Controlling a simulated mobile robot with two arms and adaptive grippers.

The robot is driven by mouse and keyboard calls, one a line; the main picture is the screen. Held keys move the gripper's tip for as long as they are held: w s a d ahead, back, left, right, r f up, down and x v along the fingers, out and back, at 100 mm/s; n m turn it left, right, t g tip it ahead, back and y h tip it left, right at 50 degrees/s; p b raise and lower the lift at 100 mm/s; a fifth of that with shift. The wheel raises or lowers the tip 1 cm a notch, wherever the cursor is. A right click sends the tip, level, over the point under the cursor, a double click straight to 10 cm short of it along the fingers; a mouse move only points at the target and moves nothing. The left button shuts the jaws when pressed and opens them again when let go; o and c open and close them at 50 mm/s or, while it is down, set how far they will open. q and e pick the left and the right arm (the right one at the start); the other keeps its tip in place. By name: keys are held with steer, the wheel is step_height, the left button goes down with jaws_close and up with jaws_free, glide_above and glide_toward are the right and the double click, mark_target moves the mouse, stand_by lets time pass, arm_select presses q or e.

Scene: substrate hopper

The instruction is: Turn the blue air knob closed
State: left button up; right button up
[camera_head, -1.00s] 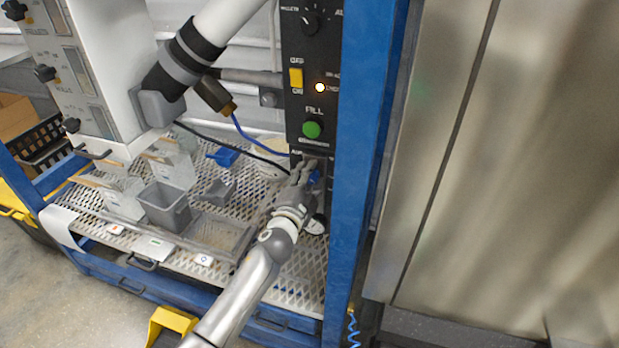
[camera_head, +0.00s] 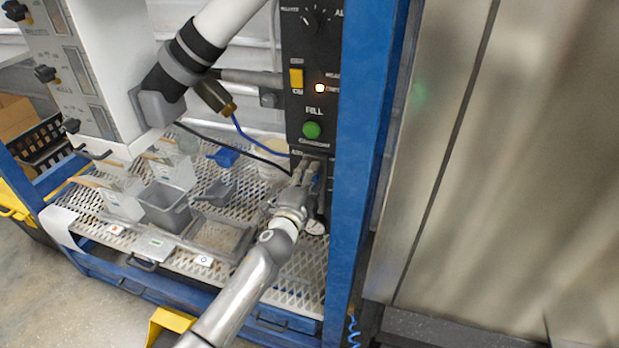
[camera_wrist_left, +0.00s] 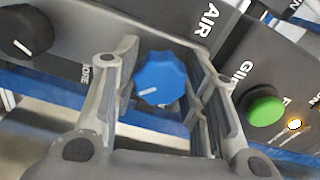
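The blue air knob (camera_wrist_left: 158,78) is on the dark panel below the "AIR" label in the left wrist view. Its white pointer line points to the lower left of that picture. My left gripper (camera_wrist_left: 165,68) is open, with one finger on either side of the knob. A gap shows on the right; I cannot tell whether the left finger touches it. In the head view my left gripper (camera_head: 307,172) is at the lower part of the control column and mostly hides the knob. My right gripper is not in view.
A green button (camera_head: 311,130) and a yellow switch (camera_head: 296,78) are above on the column. A black knob (camera_wrist_left: 27,32) is beside the blue one in the wrist view. A blue post (camera_head: 357,170) stands close on the right. A grey bin (camera_head: 165,205) stands on the mesh shelf.

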arm_select(q)
steer(key=o, duration=0.4)
steer(key=v, duration=1.2)
stand_by(0.4)
steer(key=s+a+f+n+g+y+p, duration=0.1)
steer(key=s+a+f+n+g, duration=0.25)
steer(key=f, duration=0.75)
steer(key=s+a+f+n+g+y, duration=0.2)
steer(key=s+a+f, duration=0.2)
steer(key=f, duration=0.7)
steer(key=s+a+f+n+g+y+p, duration=0.1)
steer(key=s+a+f+n+g, duration=0.2)
steer(key=f, duration=0.8)
steer(key=s+a+f+n+g+y+p, duration=0.1)
steer(key=s+a+f+n+g, duration=0.3)
steer(key=s+f, duration=0.95)
steer(key=s+a+f+n+g, duration=0.1)
steer(key=s+f, duration=0.1)
steer(key=s, duration=0.7)
steer(key=s+a+f+n+g, duration=0.1)
steer(key=s+a+f+n, duration=0.1)
steer(key=s, duration=0.7)
steer(key=s+a+f+n+g+p, duration=0.1)
steer(key=s+a, duration=0.1)
steer(key=s, duration=0.7)
steer(key=shift+s+a+f+n+g+y, duration=0.1)
steer(key=shift+s+f+n+g+y, duration=0.1)
steer(key=shift+f+n+g+y, duration=0.15)
